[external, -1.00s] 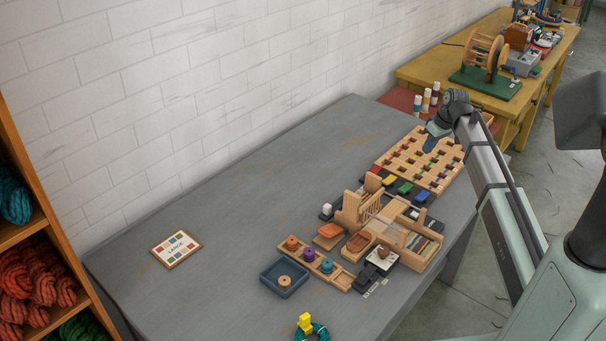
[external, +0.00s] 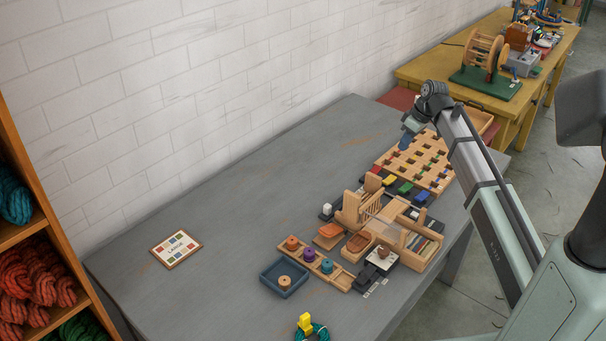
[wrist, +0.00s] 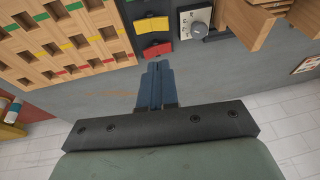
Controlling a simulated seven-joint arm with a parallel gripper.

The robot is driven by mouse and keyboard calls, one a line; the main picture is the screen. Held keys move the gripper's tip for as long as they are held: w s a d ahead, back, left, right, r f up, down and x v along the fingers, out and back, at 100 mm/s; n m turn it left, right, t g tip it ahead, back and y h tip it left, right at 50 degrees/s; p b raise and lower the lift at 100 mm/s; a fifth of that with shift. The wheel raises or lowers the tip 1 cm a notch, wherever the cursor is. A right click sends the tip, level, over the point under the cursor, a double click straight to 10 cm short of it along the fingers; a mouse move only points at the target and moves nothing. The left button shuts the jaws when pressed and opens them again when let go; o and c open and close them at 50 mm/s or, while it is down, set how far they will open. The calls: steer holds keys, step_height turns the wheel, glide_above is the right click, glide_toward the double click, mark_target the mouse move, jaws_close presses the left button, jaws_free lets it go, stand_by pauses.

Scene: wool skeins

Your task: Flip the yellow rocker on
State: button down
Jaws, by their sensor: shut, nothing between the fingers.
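The yellow rocker (wrist: 153,25) sits in a dark base, seen in the wrist view beyond the red rocker (wrist: 156,49). In the external view the yellow rocker (external: 389,180) is in a row with the green rocker (external: 405,188) and the blue rocker (external: 421,196). Which way the yellow rocker is tilted cannot be told. My gripper (wrist: 157,68) is shut and empty, its blue fingers together. In the external view my gripper (external: 405,143) is above the table's wall side, near the wooden grid, apart from the rockers.
The wooden grid board (wrist: 60,38) with coloured slots lies left of the rockers in the wrist view. The grey table (external: 220,220) is clear along the wall.

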glide_toward(385, 182)
steer(key=x, duration=0.2)
steer(key=w+x, duration=0.1)
steer(key=x, duration=0.2)
steer(key=shift+w+d, duration=0.1)
steer(key=shift+f, duration=0.7)
steer(key=shift+s+a+f+t+h, duration=0.4)
steer(key=shift+s+f+t, duration=0.05)
steer(key=shift+s+t, duration=0.1)
steer(key=shift+w, duration=0.2)
steer(key=shift+w+d+r, duration=0.1)
steer(key=shift+w+d, duration=0.05)
steer(key=shift+w+d+r, duration=0.2)
steer(key=shift+w+d, duration=0.2)
steer(key=shift+d, duration=0.05)
steer(key=shift+r, duration=0.1)
